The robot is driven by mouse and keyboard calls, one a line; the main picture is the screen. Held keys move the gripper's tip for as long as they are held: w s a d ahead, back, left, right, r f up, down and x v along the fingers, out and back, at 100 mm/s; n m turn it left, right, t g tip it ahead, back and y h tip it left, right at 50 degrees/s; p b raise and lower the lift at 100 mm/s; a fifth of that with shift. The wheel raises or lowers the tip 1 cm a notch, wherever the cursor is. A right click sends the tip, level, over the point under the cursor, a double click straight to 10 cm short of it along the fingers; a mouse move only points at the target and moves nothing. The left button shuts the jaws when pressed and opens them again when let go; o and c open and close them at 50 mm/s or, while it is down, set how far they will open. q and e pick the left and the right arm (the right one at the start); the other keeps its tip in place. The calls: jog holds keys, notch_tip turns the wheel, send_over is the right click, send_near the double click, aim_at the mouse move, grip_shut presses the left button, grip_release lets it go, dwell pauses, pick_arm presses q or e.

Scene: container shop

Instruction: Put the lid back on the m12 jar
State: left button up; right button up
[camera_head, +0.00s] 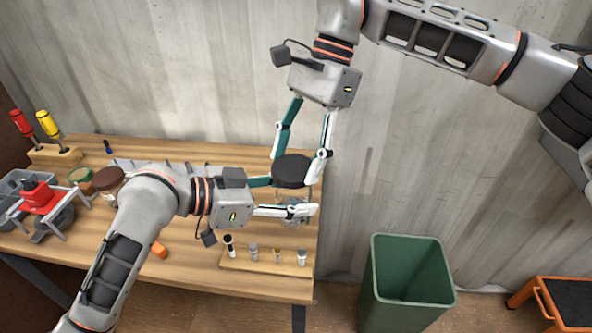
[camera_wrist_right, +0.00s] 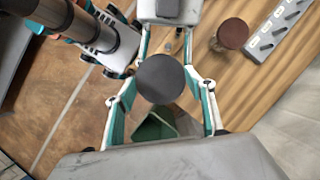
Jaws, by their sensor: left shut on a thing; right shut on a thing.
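A dark round lid (camera_head: 292,170) is between the fingertips of my right gripper (camera_head: 298,160), which reaches down from above and is shut on it. The lid is also seen from above in the right wrist view (camera_wrist_right: 160,79). Directly below it is a clear jar (camera_head: 293,196) with grey contents, partly hidden by fingers. My left gripper (camera_head: 290,197) comes in from the left and is shut around the jar. The lid is roughly level over the jar's mouth; I cannot tell whether it touches the rim. The right wrist view shows the lid covering the jar.
A wooden rack (camera_head: 270,263) with several small vials stands near the bench's front right edge. A brown-lidded jar (camera_head: 107,179), a red device (camera_head: 38,195) and screwdrivers (camera_head: 47,123) are to the left. A green bin (camera_head: 408,285) stands on the floor right of the bench.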

aim_at(294, 201)
jog(key=shift+f, duration=0.1)
jog(key=shift+f, duration=0.85)
jog(key=shift+f, duration=0.5)
dwell(0.4)
